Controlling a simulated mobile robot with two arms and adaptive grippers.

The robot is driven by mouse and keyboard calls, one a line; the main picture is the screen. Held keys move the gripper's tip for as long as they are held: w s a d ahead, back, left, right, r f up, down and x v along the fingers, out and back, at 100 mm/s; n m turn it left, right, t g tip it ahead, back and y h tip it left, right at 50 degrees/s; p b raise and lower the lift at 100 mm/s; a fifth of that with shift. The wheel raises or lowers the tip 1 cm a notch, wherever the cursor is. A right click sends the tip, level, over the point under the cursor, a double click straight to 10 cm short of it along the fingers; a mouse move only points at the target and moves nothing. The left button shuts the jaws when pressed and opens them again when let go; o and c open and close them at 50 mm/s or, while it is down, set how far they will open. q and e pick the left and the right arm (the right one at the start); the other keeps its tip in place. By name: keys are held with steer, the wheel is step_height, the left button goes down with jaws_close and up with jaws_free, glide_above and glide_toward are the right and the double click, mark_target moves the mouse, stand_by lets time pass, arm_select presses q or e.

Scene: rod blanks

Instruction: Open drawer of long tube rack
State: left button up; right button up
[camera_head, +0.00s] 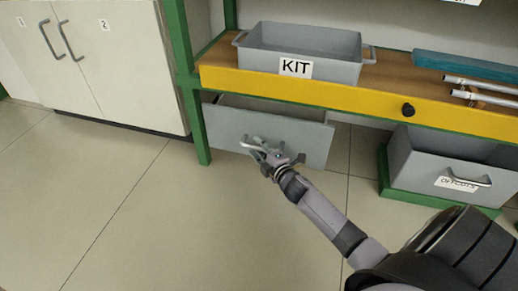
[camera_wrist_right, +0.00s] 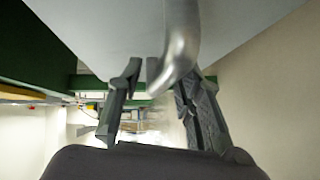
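A wide grey drawer (camera_head: 225,128) hangs under the left part of the yellow-edged bench. It stands partly open, with a dark gap above its front. My right gripper (camera_head: 268,158) is at the middle of the drawer front, at its metal handle (camera_head: 252,147). My left gripper is not in view. No label shows on this drawer.
A grey KIT bin (camera_head: 340,72) and light rods (camera_head: 485,87) lie on the bench (camera_head: 330,93). A labelled grey bin (camera_head: 420,166) stands low at the right. A white cabinet (camera_head: 120,70) stands at the left. The floor (camera_head: 150,215) before the drawer is clear except for my arm.

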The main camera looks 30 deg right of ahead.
jaws_close()
stand_by(0.7)
